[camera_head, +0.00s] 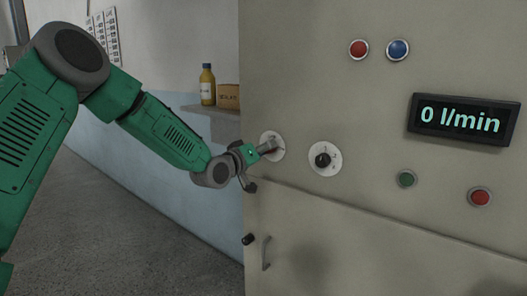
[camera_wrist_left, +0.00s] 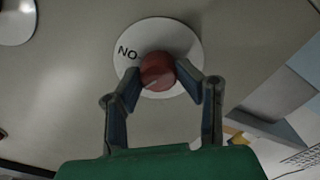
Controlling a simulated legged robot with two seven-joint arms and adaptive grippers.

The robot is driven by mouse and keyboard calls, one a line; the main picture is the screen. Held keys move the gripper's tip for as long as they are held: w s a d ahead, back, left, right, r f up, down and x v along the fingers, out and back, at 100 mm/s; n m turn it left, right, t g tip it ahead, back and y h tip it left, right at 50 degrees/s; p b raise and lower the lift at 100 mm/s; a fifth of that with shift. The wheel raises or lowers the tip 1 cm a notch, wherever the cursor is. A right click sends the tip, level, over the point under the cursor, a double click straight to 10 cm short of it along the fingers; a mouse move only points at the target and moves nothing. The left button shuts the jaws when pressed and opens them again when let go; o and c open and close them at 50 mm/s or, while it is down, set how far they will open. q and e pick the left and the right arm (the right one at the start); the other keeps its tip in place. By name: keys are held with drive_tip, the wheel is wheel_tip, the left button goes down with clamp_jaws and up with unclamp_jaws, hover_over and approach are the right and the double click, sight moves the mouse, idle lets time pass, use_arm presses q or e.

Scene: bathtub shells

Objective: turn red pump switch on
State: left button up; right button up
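The red pump switch (camera_wrist_left: 158,72) is a round red knob on a white disc marked "NO" in the left wrist view. In the head view its white disc (camera_head: 279,153) sits near the left edge of the grey panel, with the knob mostly hidden by my gripper. My left gripper (camera_wrist_left: 158,70) has one finger on each side of the red knob, and both fingertips appear to touch it. In the head view the left gripper (camera_head: 262,147) reaches the disc from the left. My right gripper is in neither view.
A black dial (camera_head: 323,160) on a white disc is just right of the switch. A display (camera_head: 463,119) reads 0 l/min. Red (camera_head: 358,49), blue (camera_head: 398,49), green (camera_head: 406,179) and red (camera_head: 480,197) buttons are on the panel. A shelf with a bottle (camera_head: 207,85) and box is behind.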

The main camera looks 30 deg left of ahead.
use_arm(q)
drive_tip(key=shift+d, duration=0.55)
drive_tip(key=shift+c, duration=1)
drive_tip(key=shift+a+m+b, duration=0.15)
drive_tip(key=shift+m+b, duration=1.05)
drive_tip(key=shift+m, duration=1.75)
drive_tip(key=shift+a+m+b, duration=0.2)
drive_tip(key=shift+m+b, duration=1.05)
drive_tip(key=shift+m, duration=1.75)
drive_tip(key=shift+a+m+b, duration=0.15)
drive_tip(key=shift+m+b, duration=1.05)
drive_tip(key=shift+m, duration=1.75)
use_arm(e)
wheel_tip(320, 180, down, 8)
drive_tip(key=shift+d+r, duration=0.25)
use_arm(q)
drive_tip(key=shift+f, duration=0.1)
drive_tip(key=o, duration=1.1)
drive_tip(key=shift+o, duration=0.2)
